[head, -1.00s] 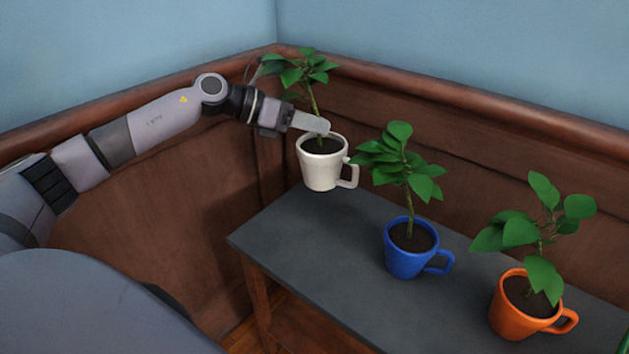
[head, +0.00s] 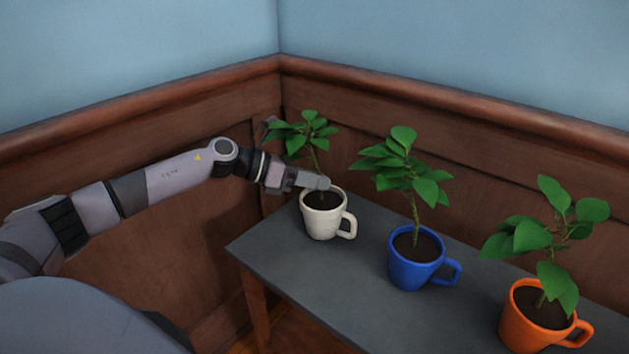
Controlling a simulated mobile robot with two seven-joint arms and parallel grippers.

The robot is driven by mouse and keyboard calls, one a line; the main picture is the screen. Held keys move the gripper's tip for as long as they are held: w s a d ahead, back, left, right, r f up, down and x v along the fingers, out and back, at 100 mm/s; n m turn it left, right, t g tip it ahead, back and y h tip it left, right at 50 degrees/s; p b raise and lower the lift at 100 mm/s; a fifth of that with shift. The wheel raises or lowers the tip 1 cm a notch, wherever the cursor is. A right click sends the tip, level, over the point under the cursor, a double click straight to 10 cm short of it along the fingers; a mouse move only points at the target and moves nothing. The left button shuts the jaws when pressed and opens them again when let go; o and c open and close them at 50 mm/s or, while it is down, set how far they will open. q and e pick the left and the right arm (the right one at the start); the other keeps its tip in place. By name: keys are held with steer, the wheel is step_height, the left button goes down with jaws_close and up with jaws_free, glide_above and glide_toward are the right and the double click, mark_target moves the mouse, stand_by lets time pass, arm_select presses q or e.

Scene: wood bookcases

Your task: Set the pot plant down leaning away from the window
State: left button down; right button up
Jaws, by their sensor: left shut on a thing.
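Several potted plants show in the head view, each in a mug-like pot. The white pot plant (head: 320,224) is at the far left end of the grey table (head: 290,270). Its stem tilts to the left toward the corner. My left gripper (head: 322,184) is shut on the white pot's rim, with one finger across the soil. The other finger is hidden. The white pot appears at or very near the table top; I cannot tell if it touches. No window shows. My right gripper is not in view.
A blue pot plant (head: 415,272) stands right of the white one, its stem nearly upright. An orange pot plant (head: 530,325) stands further right. Wood-panelled walls (head: 450,130) meet in a corner behind the table. The table's front left is bare.

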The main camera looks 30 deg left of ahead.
arm_select(q)
steer(key=c, duration=1.1)
jaws_free()
steer(key=shift+f, duration=0.1)
steer(key=shift+r, duration=0.25)
steer(key=v, duration=0.7)
steer(key=shift+s, duration=0.25)
steer(key=shift+a, duration=0.1)
